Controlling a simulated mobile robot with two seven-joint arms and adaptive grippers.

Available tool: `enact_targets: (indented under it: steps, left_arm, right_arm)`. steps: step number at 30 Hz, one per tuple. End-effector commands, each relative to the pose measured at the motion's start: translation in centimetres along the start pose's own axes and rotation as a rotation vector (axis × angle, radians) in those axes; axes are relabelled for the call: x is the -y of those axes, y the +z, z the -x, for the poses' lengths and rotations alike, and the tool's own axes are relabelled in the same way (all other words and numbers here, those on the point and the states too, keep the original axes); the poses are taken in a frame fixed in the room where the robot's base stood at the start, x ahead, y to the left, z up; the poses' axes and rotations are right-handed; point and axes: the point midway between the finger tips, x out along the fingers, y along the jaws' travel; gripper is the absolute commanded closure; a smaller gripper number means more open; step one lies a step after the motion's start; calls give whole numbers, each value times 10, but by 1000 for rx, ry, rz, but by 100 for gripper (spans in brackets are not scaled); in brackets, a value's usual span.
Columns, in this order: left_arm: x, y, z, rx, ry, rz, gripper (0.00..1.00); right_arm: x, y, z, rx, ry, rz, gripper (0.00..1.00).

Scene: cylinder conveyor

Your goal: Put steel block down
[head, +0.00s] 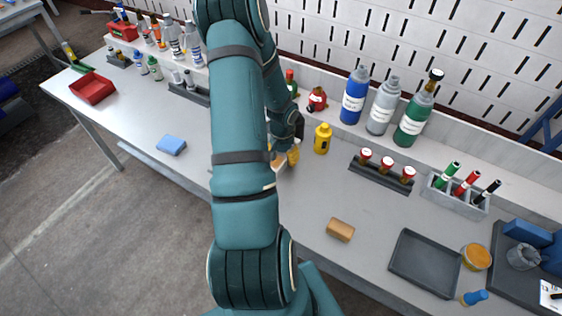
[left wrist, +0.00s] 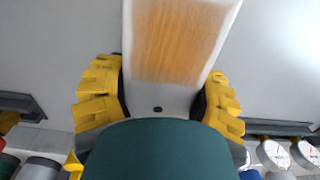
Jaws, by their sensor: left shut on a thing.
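The steel block (left wrist: 203,50) is pale grey, with a wood-coloured panel on its face and a small dark hole near the gripper. My left gripper (left wrist: 160,105) has its yellow fingers on either side of the block and is shut on it. In the head view the left gripper (head: 284,158) is low over the middle of the bench, partly hidden by my arm. Only a small part of the block (head: 279,161) shows there. I cannot tell whether it touches the bench. My right gripper is not in view.
A yellow bottle (head: 322,139) stands just right of the gripper. A rack of red-capped vials (head: 382,170) and a grey tray (head: 425,263) are further right. A tan block (head: 340,230) lies nearer the front. A blue sponge (head: 171,145) lies left, with bare bench around it.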

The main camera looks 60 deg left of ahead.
Motion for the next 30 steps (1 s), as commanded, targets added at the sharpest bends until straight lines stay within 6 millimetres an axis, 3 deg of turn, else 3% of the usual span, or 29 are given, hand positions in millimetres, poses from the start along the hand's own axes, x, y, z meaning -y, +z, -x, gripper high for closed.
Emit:
enact_targets:
  steps: [6, 17, 18, 20, 21, 30]
  left_arm:
    - [0, 0, -28, 1, 0, -1, 83]
    - [0, 0, -32, -1, 0, 0, 83]
    - [0, 0, -32, 0, 0, 0, 30]
    - [0, 0, -31, 0, 0, 0, 9]
    - [0, 0, -31, 0, 0, 0, 4]
    - [0, 0, -30, 0, 0, 0, 4]
  right_arm:
    - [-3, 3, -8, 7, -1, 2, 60]
    - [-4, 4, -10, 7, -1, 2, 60]
    - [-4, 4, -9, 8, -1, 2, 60]
    - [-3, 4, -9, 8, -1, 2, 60]
    - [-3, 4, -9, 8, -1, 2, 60]
    - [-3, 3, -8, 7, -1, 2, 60]
